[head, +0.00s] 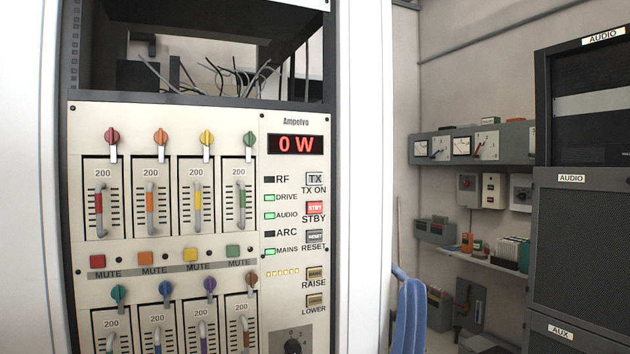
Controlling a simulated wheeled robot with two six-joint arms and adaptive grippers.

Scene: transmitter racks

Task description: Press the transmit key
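The transmit key, a grey square button marked TX (315,179) with "TX ON" below it, sits on the right strip of the cream Ampelvo panel (284,170). It is not lit. Below it the STBY key (315,208) glows red. The display (296,144) above reads "0 W" in red. The DRIVE, AUDIO and MAINS lamps are green; the RF lamp (269,180) and ARC lamp are dark. Neither of my grippers is in the head view.
RESET (315,236), RAISE (315,273) and LOWER (315,300) keys sit below STBY. Coloured knobs and sliders (150,195) fill the panel's left. A dark AUDIO rack (582,240) stands far right.

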